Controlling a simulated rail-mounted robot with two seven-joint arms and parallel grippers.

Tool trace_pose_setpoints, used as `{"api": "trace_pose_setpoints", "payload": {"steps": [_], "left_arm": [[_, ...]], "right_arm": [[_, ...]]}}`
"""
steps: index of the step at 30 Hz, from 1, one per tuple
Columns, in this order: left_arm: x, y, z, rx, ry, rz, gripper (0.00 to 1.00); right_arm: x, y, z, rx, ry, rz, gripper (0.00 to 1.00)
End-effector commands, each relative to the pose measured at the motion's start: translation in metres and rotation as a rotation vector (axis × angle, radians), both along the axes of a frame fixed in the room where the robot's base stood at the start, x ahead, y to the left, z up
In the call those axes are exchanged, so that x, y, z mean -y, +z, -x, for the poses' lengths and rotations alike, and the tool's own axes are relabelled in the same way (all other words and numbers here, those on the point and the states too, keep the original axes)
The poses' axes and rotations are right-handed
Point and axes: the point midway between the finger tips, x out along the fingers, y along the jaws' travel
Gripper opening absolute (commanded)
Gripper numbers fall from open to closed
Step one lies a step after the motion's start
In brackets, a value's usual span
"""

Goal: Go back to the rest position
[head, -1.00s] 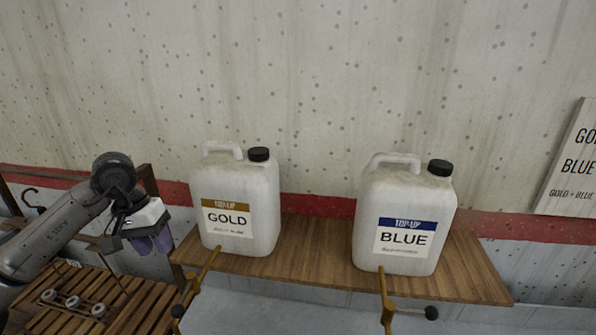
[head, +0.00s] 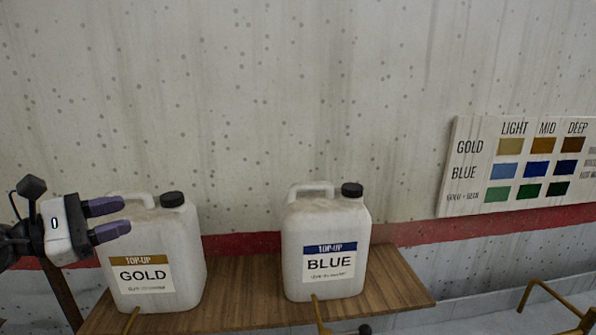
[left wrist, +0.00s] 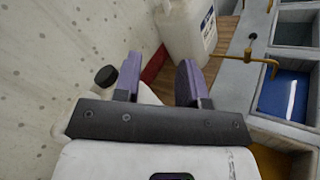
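My left gripper (head: 108,220) is at the left edge of the head view, in front of the upper part of the gold jug. Its two purple fingers point right and stand apart with nothing between them. The left wrist view also shows the open fingers (left wrist: 160,80). The white jug labelled GOLD (head: 165,255) stands on a wooden shelf (head: 235,312). The white jug labelled BLUE (head: 325,245) stands to its right on the same shelf. My right gripper is in neither view.
A colour chart board (head: 520,165) hangs on the wall at the right. A brass tap (head: 555,300) shows at the lower right. In the left wrist view, a basin of blue liquid (left wrist: 288,95) is at the right.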

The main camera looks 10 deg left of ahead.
Motion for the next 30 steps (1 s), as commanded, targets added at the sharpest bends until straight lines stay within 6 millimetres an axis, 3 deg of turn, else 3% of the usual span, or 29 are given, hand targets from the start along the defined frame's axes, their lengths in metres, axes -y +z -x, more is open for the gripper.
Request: {"api": "trace_pose_setpoints", "payload": {"steps": [3,9,12,16,20,23,24,30], "left_arm": [[0.004,0.047,0.008,0.057,0.002,0.355,0.38],[-0.005,0.113,0.03,0.118,-0.082,0.992,0.38],[-0.014,0.132,0.041,0.124,-0.153,1.319,0.38],[-0.028,0.129,0.047,0.089,-0.232,1.747,0.38],[-0.035,0.088,0.039,0.004,-0.246,2.184,0.38],[-0.03,0.027,0.03,-0.09,-0.165,2.52,0.38],[-0.024,-0.003,0.027,-0.135,-0.101,2.642,0.38],[0.023,-0.143,0.035,-0.371,0.327,2.997,0.38]], "right_arm": [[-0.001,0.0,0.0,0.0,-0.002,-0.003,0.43],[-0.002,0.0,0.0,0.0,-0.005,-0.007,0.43],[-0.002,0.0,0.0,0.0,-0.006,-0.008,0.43],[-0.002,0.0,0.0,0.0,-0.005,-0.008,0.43],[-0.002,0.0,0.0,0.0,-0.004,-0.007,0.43],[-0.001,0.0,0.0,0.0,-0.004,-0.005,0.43],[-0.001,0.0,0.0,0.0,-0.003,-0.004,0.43],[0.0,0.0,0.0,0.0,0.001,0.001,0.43]]}}
